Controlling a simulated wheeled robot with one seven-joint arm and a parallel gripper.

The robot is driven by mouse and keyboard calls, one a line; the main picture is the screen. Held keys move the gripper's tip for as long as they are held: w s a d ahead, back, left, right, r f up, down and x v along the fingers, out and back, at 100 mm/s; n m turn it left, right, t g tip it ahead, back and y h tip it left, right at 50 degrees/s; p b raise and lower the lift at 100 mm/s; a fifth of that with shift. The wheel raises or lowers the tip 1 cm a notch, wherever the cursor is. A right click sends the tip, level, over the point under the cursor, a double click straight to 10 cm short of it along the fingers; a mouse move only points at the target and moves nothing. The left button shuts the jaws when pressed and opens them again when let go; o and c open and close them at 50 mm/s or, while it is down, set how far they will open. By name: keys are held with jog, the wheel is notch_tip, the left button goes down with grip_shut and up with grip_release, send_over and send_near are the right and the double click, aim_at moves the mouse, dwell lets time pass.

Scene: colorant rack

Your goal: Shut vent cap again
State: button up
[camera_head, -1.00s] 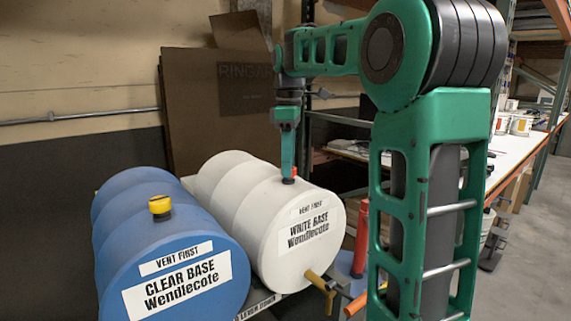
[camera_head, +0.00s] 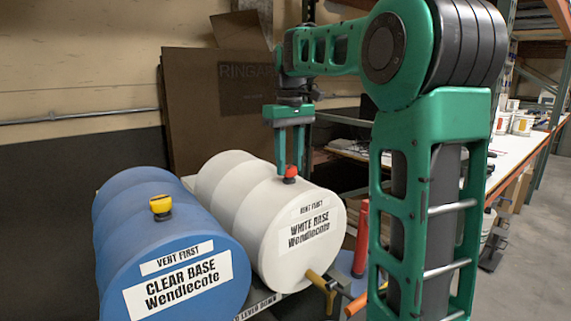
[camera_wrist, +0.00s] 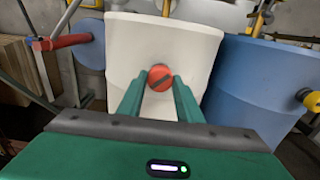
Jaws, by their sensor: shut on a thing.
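The red vent cap (camera_head: 290,172) sits on top of the white drum (camera_head: 262,205) labelled WHITE BASE. My gripper (camera_head: 290,167) points straight down over the drum, with its green fingers at the cap. In the wrist view the round red cap (camera_wrist: 160,78) shows between the fingertips of my gripper (camera_wrist: 160,82), one on each side, and a dark slanted line crosses its face. The fingers are shut on the cap. How far the cap is turned, I cannot tell for certain.
A blue drum (camera_head: 165,235) labelled CLEAR BASE with a yellow cap (camera_head: 160,207) lies to the left. A yellow tap (camera_head: 320,283) sticks out at the white drum's front. A red cylinder (camera_head: 361,238) stands to the right. A long table (camera_head: 530,150) is behind.

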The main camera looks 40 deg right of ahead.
aim_at(288, 166)
jog(key=m, duration=0.4)
jog(key=shift+w+r+m, duration=0.1)
jog(key=shift+m, duration=0.2)
jog(key=m, duration=0.4)
jog(key=shift+r+m, duration=0.1)
jog(key=shift+m, duration=0.2)
jog(key=o, duration=1)
jog(key=shift+a, duration=0.1)
jog(key=shift+o, duration=0.2)
notch_tip(288, 166, up, 10)
jog(key=shift+r, duration=0.25)
